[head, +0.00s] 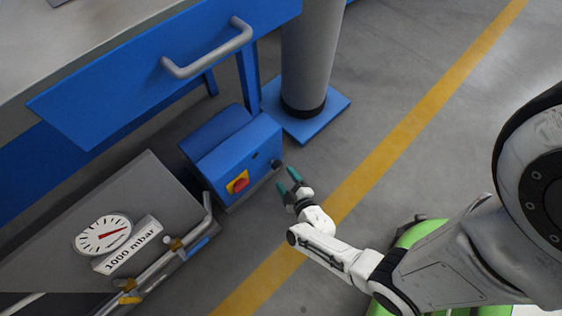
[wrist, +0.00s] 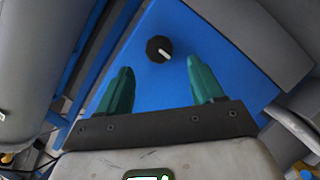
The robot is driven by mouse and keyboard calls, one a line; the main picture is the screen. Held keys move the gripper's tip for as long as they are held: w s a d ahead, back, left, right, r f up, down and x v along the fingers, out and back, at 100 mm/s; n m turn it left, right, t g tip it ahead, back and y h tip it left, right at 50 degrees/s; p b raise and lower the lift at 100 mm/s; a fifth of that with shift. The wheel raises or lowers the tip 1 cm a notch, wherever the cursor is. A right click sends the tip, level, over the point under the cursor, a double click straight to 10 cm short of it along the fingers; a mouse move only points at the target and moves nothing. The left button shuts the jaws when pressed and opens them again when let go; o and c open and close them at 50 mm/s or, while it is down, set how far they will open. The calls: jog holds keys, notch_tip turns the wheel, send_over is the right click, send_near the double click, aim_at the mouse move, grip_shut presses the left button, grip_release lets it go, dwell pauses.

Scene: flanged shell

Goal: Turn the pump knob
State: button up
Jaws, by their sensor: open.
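The pump knob (wrist: 159,49) is a small black round knob with a white pointer mark, on the blue face of the pump box. In the head view the knob (head: 275,164) sits near the right end of the blue box (head: 222,150). My gripper (wrist: 158,88) is open and empty, with two teal fingers pointing at the blue face. The knob lies beyond the fingertips, between their lines, and appears apart from them. In the head view my gripper (head: 287,181) is just right of and below the knob.
A red and yellow switch (head: 238,183) is on the same box. A gauge (head: 103,234) with a "1000 mbar" label sits on a grey cabinet at lower left, with pipes (head: 160,262) beside it. A grey column (head: 309,55) stands behind.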

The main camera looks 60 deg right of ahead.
jog(key=p+v, duration=0.1)
jog(key=v, duration=0.3)
jog(key=shift+s+a+r, duration=0.1)
jog(key=shift+s+a, duration=0.1)
jog(key=shift+s, duration=0.15)
